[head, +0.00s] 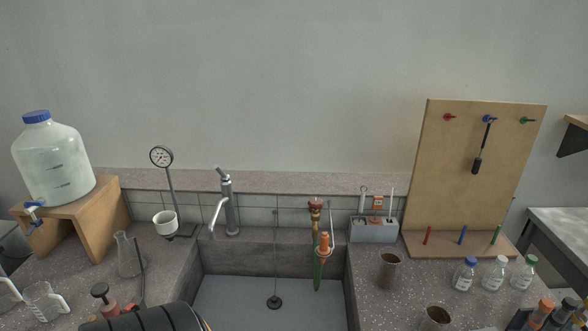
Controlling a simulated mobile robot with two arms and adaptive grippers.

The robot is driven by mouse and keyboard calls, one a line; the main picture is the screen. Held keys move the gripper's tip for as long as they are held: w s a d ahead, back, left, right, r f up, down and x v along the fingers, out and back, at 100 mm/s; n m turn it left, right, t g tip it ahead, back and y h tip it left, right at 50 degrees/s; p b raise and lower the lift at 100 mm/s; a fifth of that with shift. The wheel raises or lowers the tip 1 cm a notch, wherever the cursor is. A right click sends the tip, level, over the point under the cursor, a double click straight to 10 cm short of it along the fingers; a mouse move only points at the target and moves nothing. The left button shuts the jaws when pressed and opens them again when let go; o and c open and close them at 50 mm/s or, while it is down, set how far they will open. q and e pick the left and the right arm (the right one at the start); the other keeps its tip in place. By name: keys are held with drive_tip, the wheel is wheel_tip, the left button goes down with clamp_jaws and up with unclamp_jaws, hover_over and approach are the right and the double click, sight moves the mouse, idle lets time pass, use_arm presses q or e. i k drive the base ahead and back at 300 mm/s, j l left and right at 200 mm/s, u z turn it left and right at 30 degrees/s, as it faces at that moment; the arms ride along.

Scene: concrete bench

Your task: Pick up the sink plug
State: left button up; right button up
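The sink plug (274,302) is a small dark round piece on the floor of the grey sink (235,296), a little right of its middle. A thin line, which looks like a chain or rod, rises from it towards the back rim. Nothing covers the plug in the head view.
A metal tap (229,210) stands behind the sink. A green hose with an orange fitting (323,244) hangs at its right back. A flask (128,255) stands left, a brown cup (390,269) right. A dark ribbed object (145,319) is at the bottom left.

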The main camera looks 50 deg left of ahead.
sight(274, 303)
drive_tip(key=u, duration=0.45)
drive_tip(key=j+u, duration=0.15)
drive_tip(key=u, duration=0.25)
drive_tip(key=k+u, duration=0.1)
drive_tip(key=u, duration=0.35)
drive_tip(key=j+u, duration=0.15)
drive_tip(key=u, duration=0.25)
drive_tip(key=j+z, duration=0.1)
drive_tip(key=z, duration=0.15)
drive_tip(key=i+j+z, duration=0.1)
drive_tip(key=z, duration=0.2)
